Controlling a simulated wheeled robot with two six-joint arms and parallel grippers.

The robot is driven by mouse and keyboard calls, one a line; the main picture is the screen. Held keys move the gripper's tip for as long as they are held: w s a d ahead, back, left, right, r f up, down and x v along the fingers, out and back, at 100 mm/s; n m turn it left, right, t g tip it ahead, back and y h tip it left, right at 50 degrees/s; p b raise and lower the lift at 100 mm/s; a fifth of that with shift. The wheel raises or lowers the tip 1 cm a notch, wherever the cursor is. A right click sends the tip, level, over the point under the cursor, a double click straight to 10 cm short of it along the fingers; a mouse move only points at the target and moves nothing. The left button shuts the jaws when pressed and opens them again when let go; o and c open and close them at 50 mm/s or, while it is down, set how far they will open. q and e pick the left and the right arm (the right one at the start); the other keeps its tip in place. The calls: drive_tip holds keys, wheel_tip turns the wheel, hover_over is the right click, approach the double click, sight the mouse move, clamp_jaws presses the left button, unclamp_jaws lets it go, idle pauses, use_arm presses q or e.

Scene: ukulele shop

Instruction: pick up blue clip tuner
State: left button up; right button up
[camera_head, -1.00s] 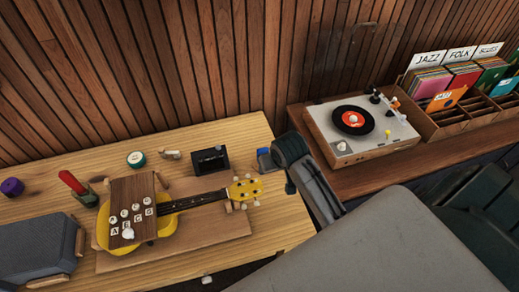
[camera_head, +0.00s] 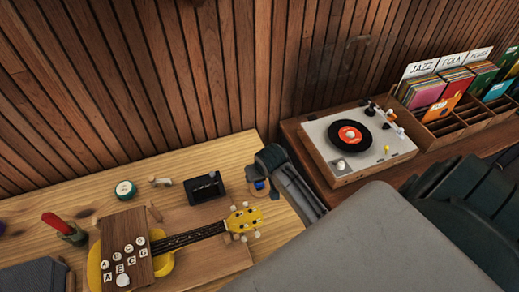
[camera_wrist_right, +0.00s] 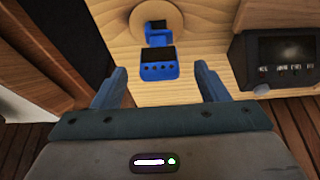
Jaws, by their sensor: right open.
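The blue clip tuner (camera_wrist_right: 159,70) lies on the light wooden workbench in the right wrist view, with a dark face and a row of small buttons. It sits ahead of and between the tips of my right gripper (camera_wrist_right: 160,77), which is open with nothing between its fingers. In the head view the tuner (camera_head: 260,185) is partly hidden by my right gripper (camera_head: 268,167), at the bench's right end. My left gripper is not in view.
A black box (camera_head: 205,187) stands close left of the tuner. A yellow ukulele (camera_head: 243,219) lies in front on a wooden board. A turntable (camera_head: 357,142) stands on a sideboard to the right, beside a record crate. The slatted wall is behind.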

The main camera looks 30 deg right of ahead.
drive_tip(key=p+x, duration=0.2)
drive_tip(key=x, duration=0.2)
drive_tip(key=shift+w, duration=0.2)
drive_tip(key=shift+d+f, duration=0.1)
drive_tip(key=shift+f, duration=0.1)
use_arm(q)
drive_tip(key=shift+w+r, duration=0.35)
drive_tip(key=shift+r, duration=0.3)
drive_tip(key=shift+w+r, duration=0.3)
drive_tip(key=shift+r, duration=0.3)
use_arm(e)
drive_tip(key=shift+w+f, duration=0.1)
drive_tip(key=shift+f, duration=0.1)
drive_tip(key=c, duration=1)
drive_tip(key=shift+c, duration=0.2)
